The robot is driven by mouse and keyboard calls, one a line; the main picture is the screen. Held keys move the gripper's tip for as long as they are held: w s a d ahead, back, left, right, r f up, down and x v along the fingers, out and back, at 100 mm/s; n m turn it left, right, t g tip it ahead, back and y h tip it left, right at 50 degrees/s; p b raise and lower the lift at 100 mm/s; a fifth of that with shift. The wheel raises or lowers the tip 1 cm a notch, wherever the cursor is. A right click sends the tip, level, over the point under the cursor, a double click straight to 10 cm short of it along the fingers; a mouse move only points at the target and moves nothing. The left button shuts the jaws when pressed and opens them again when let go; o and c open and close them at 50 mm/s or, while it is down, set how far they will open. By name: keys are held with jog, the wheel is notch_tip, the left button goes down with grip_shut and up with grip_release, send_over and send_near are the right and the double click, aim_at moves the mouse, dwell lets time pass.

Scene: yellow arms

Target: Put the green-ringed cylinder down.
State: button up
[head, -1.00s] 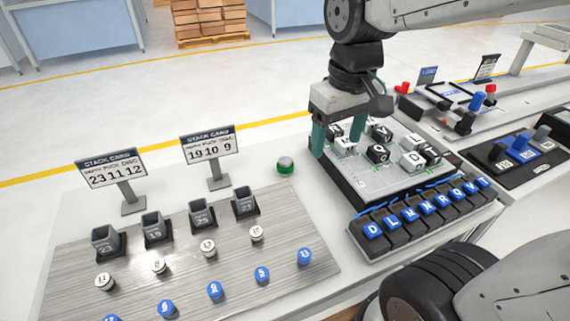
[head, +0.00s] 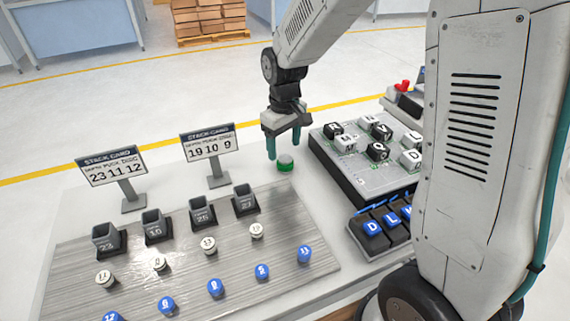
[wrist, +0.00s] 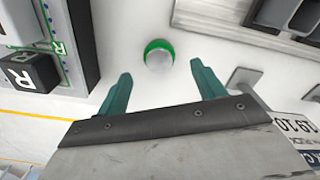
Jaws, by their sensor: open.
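The green-ringed cylinder (head: 286,163) stands upright on the white table between the metal board and the letter-block board. It has a pale top and a green band. In the wrist view the cylinder (wrist: 159,56) lies ahead of and between my fingertips, with clear gaps to both. My gripper (head: 284,153) is open and empty, with its teal fingers just behind and above the cylinder. In the wrist view the gripper's two fingers (wrist: 161,70) are spread wide apart.
A letter-block board (head: 345,185) stands close on the right. A metal board (head: 190,262) with grey cups and white and blue discs lies front left. Two stack cards (head: 113,168) (head: 208,147) stand at the back left. Bare table surrounds the cylinder.

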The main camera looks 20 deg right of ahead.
aim_at(285, 158)
notch_tip(285, 158, down, 5)
jog(key=shift+f, duration=0.1)
jog(key=c, duration=1.1)
jog(key=shift+c, duration=0.7)
